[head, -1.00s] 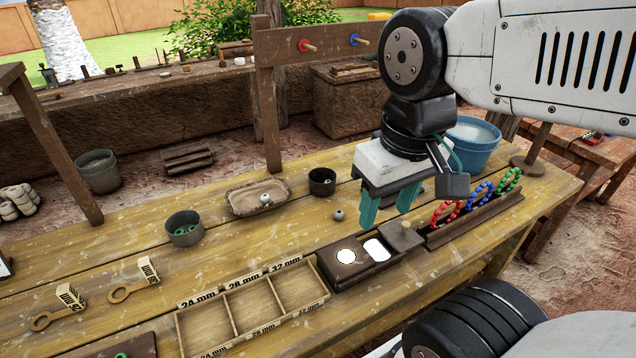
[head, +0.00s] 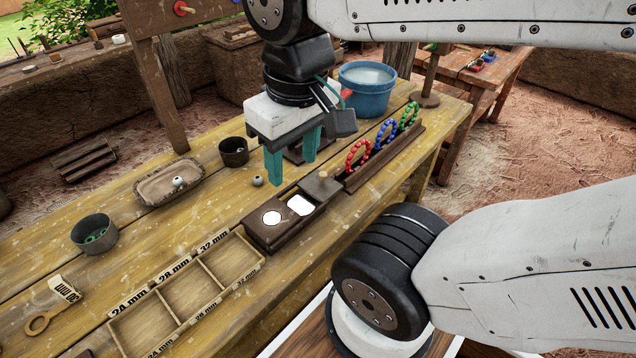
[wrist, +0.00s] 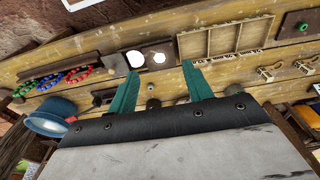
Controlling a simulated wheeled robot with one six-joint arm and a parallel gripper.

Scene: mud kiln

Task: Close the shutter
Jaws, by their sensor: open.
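A dark wooden box (head: 262,236) on the bench has two bright white openings, one round and one squarish, both uncovered. The shutter (head: 318,187), a small wooden plate with a round knob, sits at the box's right end, beside the squarish opening. The box also shows in the wrist view (wrist: 147,48). My gripper (head: 291,172) has teal fingers, spread apart with nothing between them. It hangs pointing down above the bench, behind the box and left of the knob, and touches neither as far as I can tell. It shows in the wrist view too (wrist: 162,68).
A rack (head: 385,158) with red, blue and green bead rings stands right of the box. A sorting tray (head: 204,292) lies to its left. Behind are a grey bead (head: 257,181), dark cup (head: 233,152), shallow dish (head: 155,188) and blue bucket (head: 366,92).

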